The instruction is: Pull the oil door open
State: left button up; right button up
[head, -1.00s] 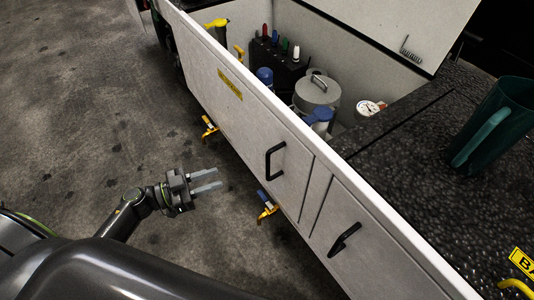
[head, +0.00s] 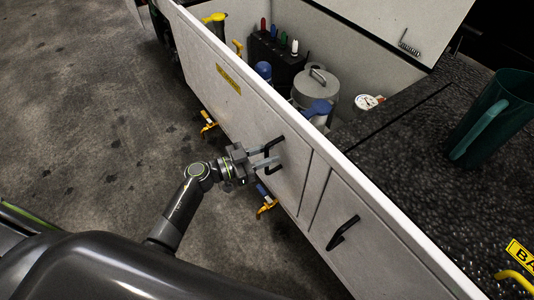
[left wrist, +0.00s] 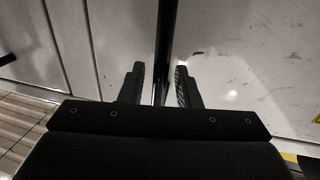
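The pale side panel (head: 215,95) of the loader has a yellow label (head: 229,80), too small to read, and a black bar handle (head: 276,141). I cannot tell from lettering which door is the oil door. My left gripper (head: 271,156) is at this handle, its two grey fingers apart. In the left wrist view, the dark handle bar (left wrist: 161,55) stands between the open fingers (left wrist: 160,70), with a gap visible beside it. The panel looks closed. My right gripper is out of view.
A second black handle (head: 343,233) is on the door to the right. Yellow valves with blue or yellow levers (head: 267,205) stick out below the panel. The open bay above holds a grey canister (head: 315,86). A green jug (head: 493,120) stands on the dark top.

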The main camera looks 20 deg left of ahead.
pick_arm(q)
grip_shut()
dwell(0.4)
